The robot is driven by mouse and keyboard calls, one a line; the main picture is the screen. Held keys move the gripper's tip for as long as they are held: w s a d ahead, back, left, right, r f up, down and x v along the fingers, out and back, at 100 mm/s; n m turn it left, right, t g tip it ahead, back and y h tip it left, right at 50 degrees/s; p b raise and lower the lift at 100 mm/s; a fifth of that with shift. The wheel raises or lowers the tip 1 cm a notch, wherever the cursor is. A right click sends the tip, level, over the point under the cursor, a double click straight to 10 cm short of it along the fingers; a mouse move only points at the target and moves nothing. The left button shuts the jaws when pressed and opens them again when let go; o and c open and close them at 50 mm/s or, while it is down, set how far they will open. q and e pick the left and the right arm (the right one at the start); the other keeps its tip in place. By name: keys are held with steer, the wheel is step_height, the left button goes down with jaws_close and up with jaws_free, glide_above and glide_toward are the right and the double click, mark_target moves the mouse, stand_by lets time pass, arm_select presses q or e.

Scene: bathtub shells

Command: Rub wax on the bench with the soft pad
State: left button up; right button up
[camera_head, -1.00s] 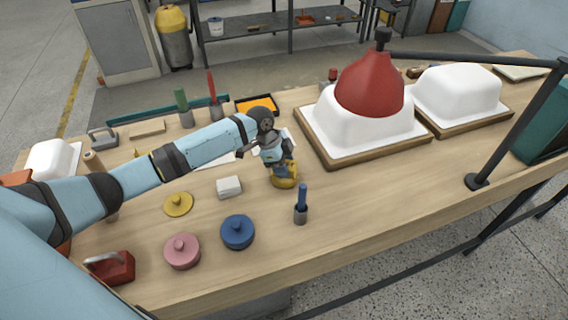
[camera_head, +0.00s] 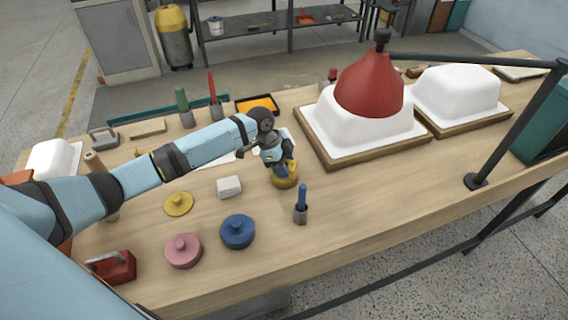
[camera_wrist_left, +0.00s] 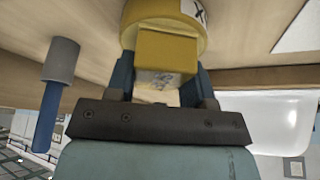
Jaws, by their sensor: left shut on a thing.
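My left gripper (camera_head: 284,172) is shut on the block-shaped grip of a yellow round tool (camera_head: 285,182) at the middle of the wooden bench (camera_head: 370,205). The gripper points down, and the tool is at or very near the bench top. In the left wrist view the yellow tool (camera_wrist_left: 165,52) sits between the fingers and bears a white label with a black X. I cannot tell whether this is the soft pad. A yellow disc (camera_head: 178,204), a pink disc (camera_head: 183,251) and a blue disc (camera_head: 238,232), each with a knob, lie to the left. My right gripper is out of view.
A white shell under a red cone (camera_head: 370,85) stands behind right. The front right bench is clear.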

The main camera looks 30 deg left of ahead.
mark_target(291, 165)
arm_select(q)
steer(key=shift+f, duration=0.1)
step_height(291, 165, up, 2)
steer(key=shift+r+p, duration=0.15)
steer(key=shift+p, duration=1)
step_height(291, 165, up, 3)
steer(key=p, duration=0.2)
steer(key=shift+p, duration=0.3)
steer(key=shift+r+p, duration=0.9)
steer(key=shift+p, duration=0.05)
